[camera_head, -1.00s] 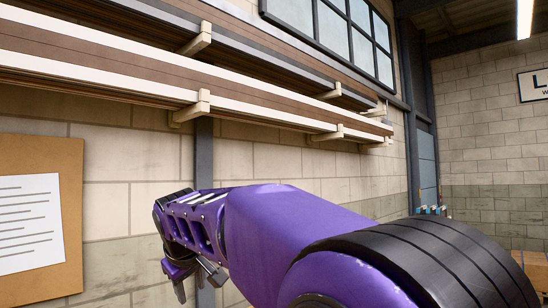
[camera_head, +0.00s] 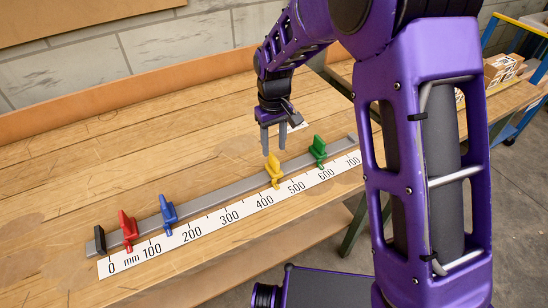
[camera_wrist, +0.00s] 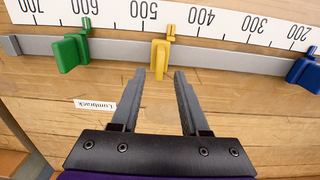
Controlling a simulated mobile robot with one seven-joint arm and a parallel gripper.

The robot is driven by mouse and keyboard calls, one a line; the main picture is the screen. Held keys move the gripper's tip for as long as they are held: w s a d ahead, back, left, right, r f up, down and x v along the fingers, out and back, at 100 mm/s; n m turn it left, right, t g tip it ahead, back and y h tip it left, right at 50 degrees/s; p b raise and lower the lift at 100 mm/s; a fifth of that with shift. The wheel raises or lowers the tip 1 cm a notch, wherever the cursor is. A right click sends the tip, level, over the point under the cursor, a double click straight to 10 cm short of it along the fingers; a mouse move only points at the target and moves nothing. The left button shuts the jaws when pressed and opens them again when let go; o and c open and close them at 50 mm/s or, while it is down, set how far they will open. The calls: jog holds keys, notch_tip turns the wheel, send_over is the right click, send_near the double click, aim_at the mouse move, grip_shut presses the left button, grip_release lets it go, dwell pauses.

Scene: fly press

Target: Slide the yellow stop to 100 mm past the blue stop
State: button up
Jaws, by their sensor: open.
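The yellow stop (camera_head: 273,168) sits on the grey rail (camera_head: 226,194), its pointer between 400 and 500 on the white scale (camera_head: 212,222). The blue stop (camera_head: 168,211) is further left, its pointer between 100 and 200. My gripper (camera_head: 273,150) is open and empty, pointing down close above and behind the yellow stop. In the wrist view the yellow stop (camera_wrist: 160,58) appears between the fingertips (camera_wrist: 159,72). I cannot tell whether they touch. The blue stop (camera_wrist: 303,67) is at that view's right edge.
The red stop (camera_head: 128,227) stands left of blue, near the black end block (camera_head: 100,239). The green stop (camera_head: 318,149) is right of yellow, near 600. Bare rail lies between blue and yellow.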

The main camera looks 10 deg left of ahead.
aim_at(274, 157)
jog(key=shift+f, duration=2.65)
grip_shut()
